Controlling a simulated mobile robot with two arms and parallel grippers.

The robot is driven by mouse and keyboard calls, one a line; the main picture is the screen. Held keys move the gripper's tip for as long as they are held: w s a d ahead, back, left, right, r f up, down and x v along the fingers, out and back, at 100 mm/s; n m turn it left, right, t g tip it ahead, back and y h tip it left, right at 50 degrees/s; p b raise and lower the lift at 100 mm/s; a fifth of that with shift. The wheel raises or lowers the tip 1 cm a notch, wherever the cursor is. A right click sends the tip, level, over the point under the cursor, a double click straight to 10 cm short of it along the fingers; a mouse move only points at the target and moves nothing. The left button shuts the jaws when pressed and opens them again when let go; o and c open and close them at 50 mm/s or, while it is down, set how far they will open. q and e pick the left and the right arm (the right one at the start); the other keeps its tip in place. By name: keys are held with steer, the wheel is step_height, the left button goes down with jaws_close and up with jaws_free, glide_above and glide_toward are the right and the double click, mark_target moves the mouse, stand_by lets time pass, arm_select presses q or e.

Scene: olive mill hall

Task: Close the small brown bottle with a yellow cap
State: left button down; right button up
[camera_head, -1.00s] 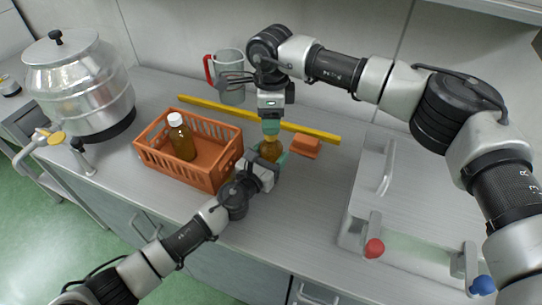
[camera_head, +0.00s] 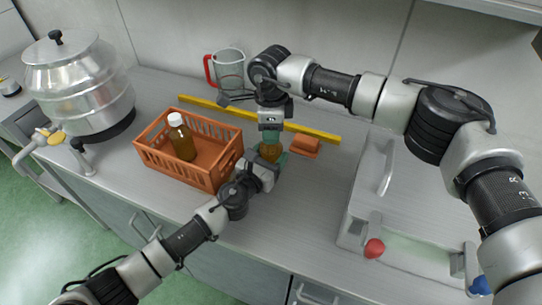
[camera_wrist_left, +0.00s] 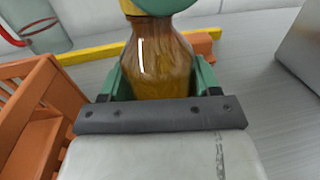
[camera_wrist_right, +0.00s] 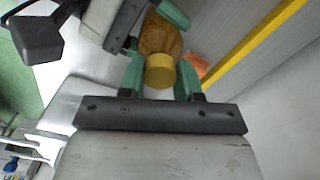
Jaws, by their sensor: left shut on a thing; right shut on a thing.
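The small brown bottle (camera_head: 270,153) stands upright on the worktop; it also fills the middle of the left wrist view (camera_wrist_left: 160,60). My left gripper (camera_head: 267,163) is shut around its body. The yellow cap (camera_wrist_right: 160,72) is between the green fingers of my right gripper (camera_wrist_right: 160,80), which is shut on it. The right gripper (camera_head: 270,136) points down directly over the bottle's neck. In the left wrist view, a yellow edge of the cap (camera_wrist_left: 128,7) shows at the bottle's top, mostly hidden by a green finger. How firmly the cap sits is hidden.
An orange crate (camera_head: 215,178) with a white-capped brown bottle (camera_head: 181,138) stands left of the grippers. A yellow bar (camera_head: 315,135) and an orange block (camera_head: 304,147) lie behind and to the right. A red-handled jug (camera_head: 229,72) stands behind.

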steer(key=o, duration=1.1)
step_height(320, 180, up, 12)
steer(key=shift+r, duration=0.1)
arm_select(q)
steer(key=shift+c, duration=0.8)
jaws_free()
